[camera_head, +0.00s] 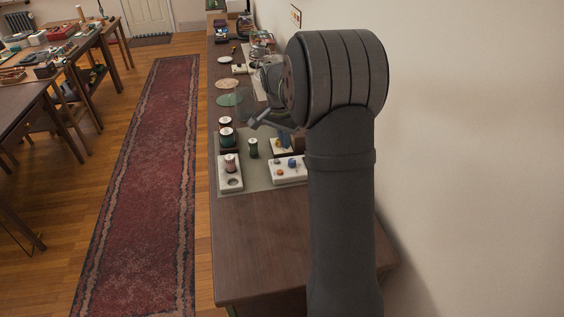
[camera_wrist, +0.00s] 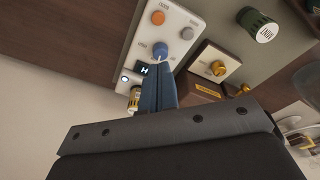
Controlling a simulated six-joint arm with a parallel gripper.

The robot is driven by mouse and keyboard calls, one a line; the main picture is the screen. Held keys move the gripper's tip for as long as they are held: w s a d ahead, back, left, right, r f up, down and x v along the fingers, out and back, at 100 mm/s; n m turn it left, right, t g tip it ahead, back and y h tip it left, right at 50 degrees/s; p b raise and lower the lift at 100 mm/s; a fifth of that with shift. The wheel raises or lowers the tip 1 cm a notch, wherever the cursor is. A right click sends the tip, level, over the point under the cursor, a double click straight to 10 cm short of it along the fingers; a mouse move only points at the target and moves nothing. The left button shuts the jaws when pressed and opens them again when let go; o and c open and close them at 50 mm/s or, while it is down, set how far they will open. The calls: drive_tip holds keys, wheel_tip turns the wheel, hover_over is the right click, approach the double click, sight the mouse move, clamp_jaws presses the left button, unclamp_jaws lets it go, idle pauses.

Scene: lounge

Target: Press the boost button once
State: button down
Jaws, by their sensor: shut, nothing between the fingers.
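A white control panel (camera_wrist: 172,20) carries an orange button (camera_wrist: 158,18), a grey button (camera_wrist: 190,40), a blue knob (camera_wrist: 160,49), a small display (camera_wrist: 145,69) and a small round part (camera_wrist: 125,78). The labels beside the buttons are too small to read, so I cannot tell which one is the boost button. In the head view the panel (camera_head: 276,179) lies on the mat. My gripper (camera_wrist: 158,68) is shut and empty, its blue fingers ending close to the blue knob. I cannot tell whether they touch it. My gripper also shows in the head view (camera_head: 285,146).
Beside the panel stand a box with a brass knob (camera_wrist: 218,67) and a dark green-and-white cylinder (camera_wrist: 258,24). In the head view, a white tray (camera_head: 231,184) holding a spool-like piece sits to the left. The near end of the wooden bench (camera_head: 262,235) is clear.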

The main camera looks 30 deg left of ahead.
sight(280, 172)
wheel_tip(280, 172, up, 6)
drive_tip(key=s+m+g, duration=0.1)
drive_tip(key=s+m, duration=0.1)
drive_tip(key=m, duration=0.6)
drive_tip(key=shift+s+a+y, duration=0.15)
drive_tip(key=shift+s+y, duration=0.05)
drive_tip(key=shift+y, duration=0.1)
wheel_tip(280, 172, down, 14)
drive_tip(key=shift+r, duration=0.1)
drive_tip(key=shift+s+f, duration=0.15)
drive_tip(key=shift+f, duration=0.95)
wheel_tip(280, 172, up, 15)
drive_tip(key=shift+w, duration=0.2)
